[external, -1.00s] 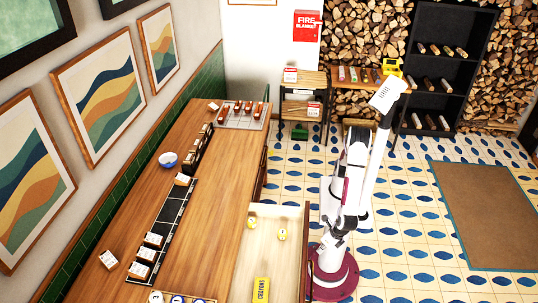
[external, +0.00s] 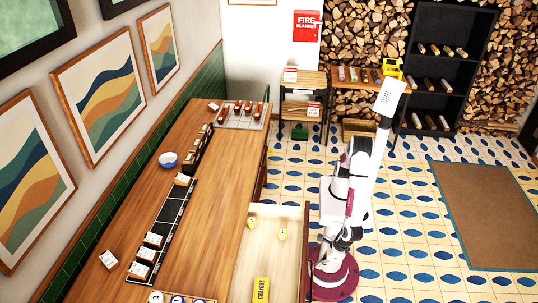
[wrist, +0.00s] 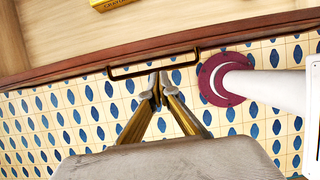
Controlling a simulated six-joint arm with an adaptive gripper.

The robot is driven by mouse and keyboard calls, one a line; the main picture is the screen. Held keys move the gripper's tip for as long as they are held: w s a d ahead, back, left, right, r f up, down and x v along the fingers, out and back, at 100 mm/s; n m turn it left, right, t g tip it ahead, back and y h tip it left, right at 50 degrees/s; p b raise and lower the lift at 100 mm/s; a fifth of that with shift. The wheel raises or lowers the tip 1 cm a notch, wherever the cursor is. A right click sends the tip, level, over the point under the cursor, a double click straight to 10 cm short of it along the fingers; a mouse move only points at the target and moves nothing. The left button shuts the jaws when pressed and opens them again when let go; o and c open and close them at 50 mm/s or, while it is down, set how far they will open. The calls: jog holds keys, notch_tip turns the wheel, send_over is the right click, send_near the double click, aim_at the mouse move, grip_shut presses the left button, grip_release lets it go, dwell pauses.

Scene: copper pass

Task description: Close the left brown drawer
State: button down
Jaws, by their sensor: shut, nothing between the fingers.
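The brown drawer (external: 268,232) stands pulled out from the long wooden counter, with a pale inside and a reddish-brown front. Its front edge (wrist: 60,72) crosses the wrist view, with a dark bar handle (wrist: 130,70) on it. My gripper (wrist: 158,76) is shut and empty, with its fingertips close to the middle of the handle on the outer side. I cannot tell whether they touch it. In the external view the gripper is low beside the drawer front, partly hidden by my arm.

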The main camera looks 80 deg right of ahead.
jog(key=shift+f, duration=0.15)
jog(key=x, duration=0.9)
jog(key=shift+w+f, duration=0.15)
jog(key=shift+f, duration=0.2)
dwell(0.4)
jog(key=w, duration=3.4)
jog(key=shift+w, duration=0.7)
